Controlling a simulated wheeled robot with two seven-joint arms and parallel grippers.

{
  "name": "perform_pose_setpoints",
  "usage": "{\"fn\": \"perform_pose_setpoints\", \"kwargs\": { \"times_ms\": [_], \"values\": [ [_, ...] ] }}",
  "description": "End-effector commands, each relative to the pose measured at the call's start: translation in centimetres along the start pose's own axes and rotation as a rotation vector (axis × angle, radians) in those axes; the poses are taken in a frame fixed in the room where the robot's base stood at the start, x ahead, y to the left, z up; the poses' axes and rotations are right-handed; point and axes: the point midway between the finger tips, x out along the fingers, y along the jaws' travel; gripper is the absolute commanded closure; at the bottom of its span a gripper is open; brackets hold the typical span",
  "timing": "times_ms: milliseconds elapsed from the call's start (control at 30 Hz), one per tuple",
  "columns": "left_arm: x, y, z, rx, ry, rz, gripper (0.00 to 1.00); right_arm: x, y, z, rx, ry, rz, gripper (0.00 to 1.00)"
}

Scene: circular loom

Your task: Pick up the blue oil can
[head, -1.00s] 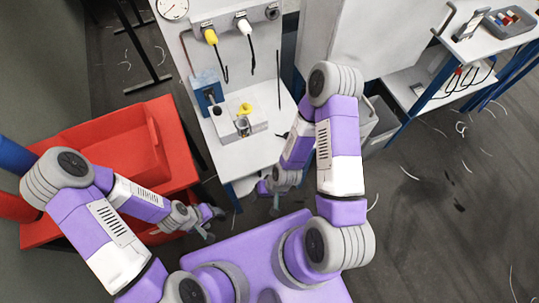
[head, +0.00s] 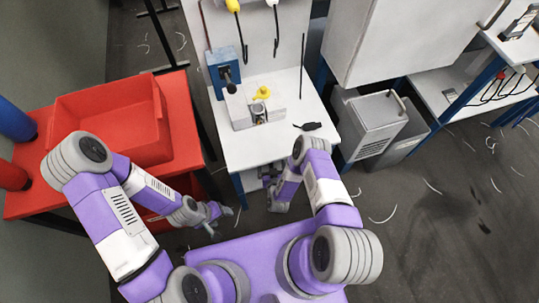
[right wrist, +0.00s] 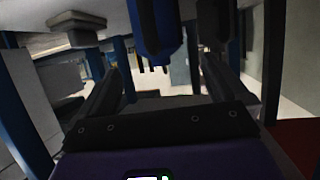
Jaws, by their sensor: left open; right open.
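I cannot make out a clear blue oil can in the head view. In the right wrist view a dark blue object (right wrist: 155,30) with short prongs hangs at the top middle, beyond my fingers; I cannot tell whether it is the can. My right gripper (right wrist: 160,80) is open, with a dark finger on each side and nothing seen between them. In the head view my right gripper (head: 277,200) is low in front of the white workbench (head: 250,156), partly hidden by my arm. My left gripper (head: 215,220) is open and empty near the red table's right side.
A blue device (head: 223,68) and a grey block with a yellow part (head: 262,92) stand on the bench. A small black item (head: 308,126) lies near its right edge. A red bin (head: 113,120) is at left, a grey cabinet (head: 372,122) at right.

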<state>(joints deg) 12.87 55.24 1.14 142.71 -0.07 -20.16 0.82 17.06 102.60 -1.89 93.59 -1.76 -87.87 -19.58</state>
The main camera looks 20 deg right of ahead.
Motion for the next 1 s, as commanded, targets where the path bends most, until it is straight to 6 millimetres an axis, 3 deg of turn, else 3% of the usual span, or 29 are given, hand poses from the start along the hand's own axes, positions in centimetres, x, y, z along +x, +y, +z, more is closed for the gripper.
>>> {"fn": "perform_pose_setpoints", "kwargs": {
  "times_ms": [500, 800, 1000],
  "values": [
    [3.3, -1.2, -0.1, 0.000, 0.000, 0.000, 0.37, 6.7, 0.3, -0.4, 0.001, 0.003, 0.002, 0.00],
    [3.3, -1.2, -0.1, 0.000, 0.000, 0.000, 0.37, 7.0, 0.3, -0.6, 0.000, 0.000, 0.001, 0.00],
    [3.3, -1.2, -0.1, 0.000, 0.000, 0.000, 0.37, 7.0, 0.3, -0.6, 0.001, 0.000, 0.001, 0.31]
  ]
}}
